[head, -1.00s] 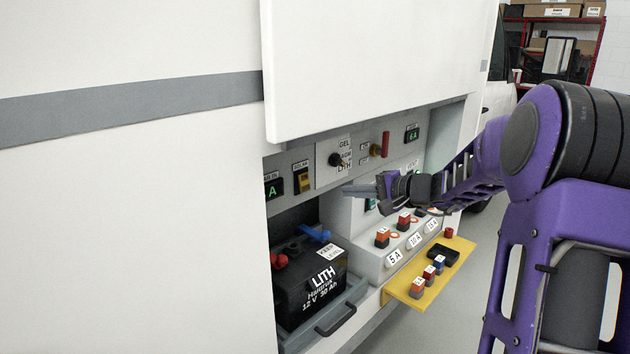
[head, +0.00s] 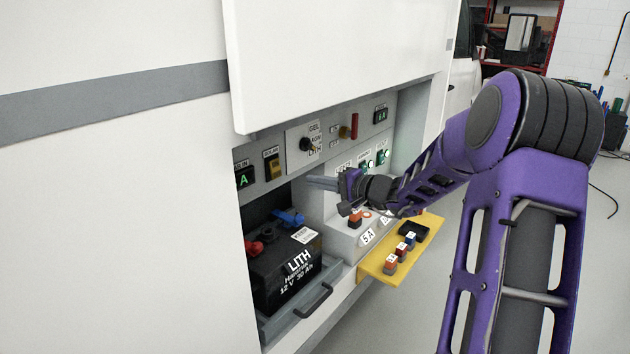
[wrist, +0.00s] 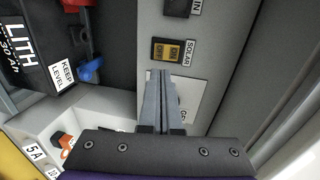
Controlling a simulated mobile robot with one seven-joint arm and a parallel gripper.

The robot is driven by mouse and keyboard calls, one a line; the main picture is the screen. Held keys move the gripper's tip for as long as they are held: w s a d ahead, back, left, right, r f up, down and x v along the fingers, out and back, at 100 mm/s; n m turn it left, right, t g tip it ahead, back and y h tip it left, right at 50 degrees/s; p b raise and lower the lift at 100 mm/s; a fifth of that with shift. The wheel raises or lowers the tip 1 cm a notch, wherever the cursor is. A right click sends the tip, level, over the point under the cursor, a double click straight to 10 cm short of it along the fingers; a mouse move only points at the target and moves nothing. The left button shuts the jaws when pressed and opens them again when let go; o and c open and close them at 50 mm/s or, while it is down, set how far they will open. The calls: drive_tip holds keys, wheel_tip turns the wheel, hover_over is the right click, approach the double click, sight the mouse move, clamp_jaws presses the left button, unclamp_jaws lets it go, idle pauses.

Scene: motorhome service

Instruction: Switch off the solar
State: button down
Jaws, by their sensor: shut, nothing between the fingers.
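The solar switch (head: 274,167) is an amber rocker in a dark frame on the grey panel, under a SOLAR label. In the wrist view the solar switch (wrist: 167,51) lies just beyond my fingertips, with ON lettering on its amber face. My gripper (head: 312,182) is shut and empty, with its fingers pointing left toward the panel, to the right of and slightly below the switch. In the wrist view my gripper (wrist: 160,75) points at the switch's lower edge. A gap seems to remain, but I cannot tell its exact size.
A black LITH battery (head: 285,270) with red and blue terminals sits in a grey tray below. A selector knob (head: 306,144) and a red lever (head: 354,126) are on the panel to the right. A yellow shelf (head: 370,264) holds several fuses. The raised white hatch (head: 340,60) hangs above.

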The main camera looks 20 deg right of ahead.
sight(277, 176)
drive_tip(key=p+x, duration=0.1)
drive_tip(key=x, duration=1)
drive_tip(key=shift+w+a+f+b, duration=0.15)
drive_tip(key=shift+f+b, duration=0.3)
drive_tip(key=shift+b, duration=0.7)
drive_tip(key=shift+r+p, duration=0.4)
drive_tip(key=shift+p, duration=0.1)
drive_tip(key=shift+f, duration=0.15)
